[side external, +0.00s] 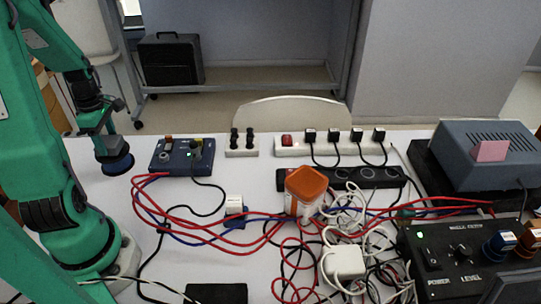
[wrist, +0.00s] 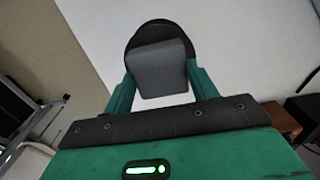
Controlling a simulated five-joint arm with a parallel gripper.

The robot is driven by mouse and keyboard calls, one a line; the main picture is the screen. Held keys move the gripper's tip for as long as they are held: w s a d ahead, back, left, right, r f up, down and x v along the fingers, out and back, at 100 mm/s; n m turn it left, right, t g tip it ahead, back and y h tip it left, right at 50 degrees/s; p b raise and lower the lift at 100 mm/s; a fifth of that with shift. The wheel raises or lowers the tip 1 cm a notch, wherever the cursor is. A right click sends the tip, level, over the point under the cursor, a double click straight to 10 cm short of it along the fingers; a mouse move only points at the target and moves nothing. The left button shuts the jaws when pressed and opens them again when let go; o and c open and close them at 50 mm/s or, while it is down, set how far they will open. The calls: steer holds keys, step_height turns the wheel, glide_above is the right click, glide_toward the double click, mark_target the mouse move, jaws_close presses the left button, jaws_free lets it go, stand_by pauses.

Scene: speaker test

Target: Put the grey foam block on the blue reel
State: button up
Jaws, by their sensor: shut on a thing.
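My gripper (side external: 108,150) is at the left of the table, low over a dark blue disc, the blue reel (side external: 118,166). In the wrist view my gripper (wrist: 160,84) is shut on the grey foam block (wrist: 158,68), with one green finger on each side of it. The reel's dark round edge (wrist: 158,27) shows beyond the block. In the side view the block is mostly hidden by the fingers. I cannot tell whether the block touches the reel.
A blue box with knobs (side external: 183,155) stands right of the reel. Red, black and white cables tangle across the middle, around an orange-topped item (side external: 306,182). Power strips (side external: 330,145) lie behind. A black control panel (side external: 460,255) is at right.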

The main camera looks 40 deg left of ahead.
mark_target(108, 141)
steer(key=shift+f, duration=0.2)
steer(key=o, duration=0.9)
step_height(108, 141, up, 12)
steer(key=shift+r, duration=0.15)
stand_by(0.5)
stand_by(0.4)
